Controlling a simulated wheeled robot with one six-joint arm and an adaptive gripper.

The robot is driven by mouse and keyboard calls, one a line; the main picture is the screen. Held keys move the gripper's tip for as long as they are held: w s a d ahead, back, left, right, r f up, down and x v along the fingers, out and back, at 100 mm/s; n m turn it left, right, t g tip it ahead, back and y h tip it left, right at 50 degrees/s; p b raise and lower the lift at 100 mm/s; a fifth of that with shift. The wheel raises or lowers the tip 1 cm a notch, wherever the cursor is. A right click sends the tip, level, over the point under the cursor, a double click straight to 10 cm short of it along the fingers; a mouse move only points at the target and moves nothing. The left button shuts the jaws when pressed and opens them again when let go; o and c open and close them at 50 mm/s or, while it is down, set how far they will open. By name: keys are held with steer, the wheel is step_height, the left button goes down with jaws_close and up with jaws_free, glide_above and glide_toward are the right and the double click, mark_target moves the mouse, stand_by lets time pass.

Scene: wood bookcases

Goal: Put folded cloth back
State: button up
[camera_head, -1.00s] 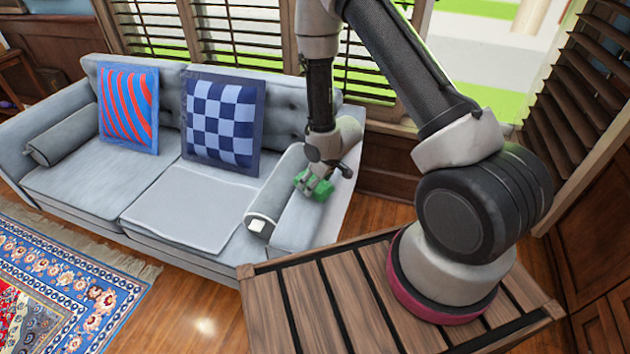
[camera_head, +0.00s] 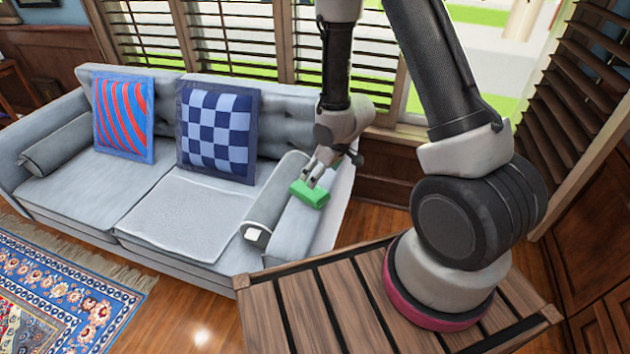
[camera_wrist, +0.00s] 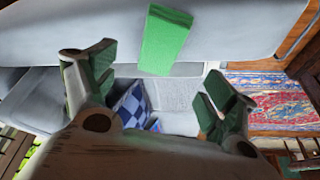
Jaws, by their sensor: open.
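A green folded cloth (camera_head: 310,194), a flat rectangular block in shape, lies on the top of the sofa's right arm (camera_head: 300,232). In the wrist view the cloth (camera_wrist: 165,40) lies on the grey arm, ahead of and between my spread fingers. My gripper (camera_head: 313,176) is open and empty, just above the cloth in the head view. The wrist view shows my gripper's fingers (camera_wrist: 158,84) wide apart with nothing between their pads. The head view does not settle whether a fingertip touches the cloth.
The grey sofa (camera_head: 165,215) holds a red-blue striped cushion (camera_head: 123,117), a checked cushion (camera_head: 217,130) and a grey bolster (camera_head: 275,200) beside the right arm. A patterned rug (camera_head: 65,285) lies at left. A slatted wooden surface (camera_head: 300,305) stands in front. Shuttered windows are behind.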

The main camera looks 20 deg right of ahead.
steer(key=s+d+r+m+h, duration=0.15)
steer(key=d+r, duration=0.35)
steer(key=r, duration=0.5)
steer(key=s+d+r+m+h, duration=0.15)
steer(key=d+r, duration=0.25)
steer(key=r, duration=0.7)
steer(key=s+d+r+m, duration=0.1)
steer(key=s+d+r, duration=0.1)
steer(key=s+r, duration=0.5)
steer(key=s+d+r+m, duration=0.1)
steer(key=s+r+m, duration=0.1)
steer(key=s+r, duration=0.5)
steer(key=s, duration=0.6)
steer(key=shift+d+y, duration=0.3)
steer(key=shift+d, duration=0.05)
steer(key=shift+o, duration=0.2)
steer(key=o, duration=0.3)
